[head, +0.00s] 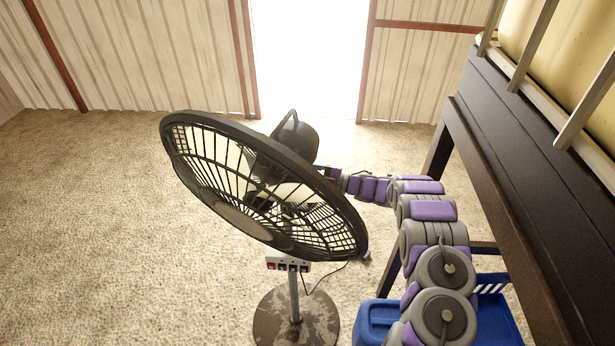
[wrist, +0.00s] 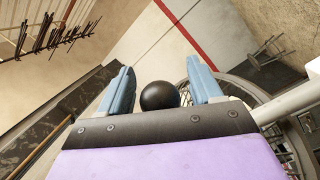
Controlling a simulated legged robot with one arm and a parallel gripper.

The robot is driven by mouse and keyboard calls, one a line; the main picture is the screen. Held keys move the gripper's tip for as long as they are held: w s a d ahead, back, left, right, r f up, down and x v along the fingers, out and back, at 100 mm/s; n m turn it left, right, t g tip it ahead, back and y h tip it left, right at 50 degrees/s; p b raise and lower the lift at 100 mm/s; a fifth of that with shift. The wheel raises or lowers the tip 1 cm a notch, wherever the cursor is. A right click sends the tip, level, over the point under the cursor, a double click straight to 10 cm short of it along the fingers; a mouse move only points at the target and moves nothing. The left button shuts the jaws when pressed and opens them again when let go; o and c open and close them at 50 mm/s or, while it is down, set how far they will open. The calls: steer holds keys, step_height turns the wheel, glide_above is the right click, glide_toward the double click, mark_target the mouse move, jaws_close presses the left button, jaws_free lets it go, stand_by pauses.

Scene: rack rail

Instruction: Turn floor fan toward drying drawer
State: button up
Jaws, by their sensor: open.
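The black floor fan (head: 185,150) stands upright on a pole above a round base (head: 270,325) in the head view. Its round cage faces the lower left, tilted, with the motor housing (head: 295,140) behind it. My arm reaches behind the cage from the right, so my fingertips are hidden there. In the wrist view my gripper (wrist: 160,67) is open, its two blue fingers on either side of a round black part (wrist: 159,96). I cannot tell whether they touch it. Part of the fan cage (wrist: 240,88) shows right of the fingers. I cannot make out a drying drawer.
A dark bench (head: 500,160) bearing a caged beige container (head: 545,40) stands at the right. A blue crate (head: 375,318) sits on the floor below, beside my arm. A cord hangs near the fan's pole. The floor left of the fan is clear, and a bright doorway lies behind.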

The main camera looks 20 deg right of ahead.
steer(key=p+v, duration=0.1)
steer(key=v, duration=0.6)
steer(key=shift+d, duration=0.25)
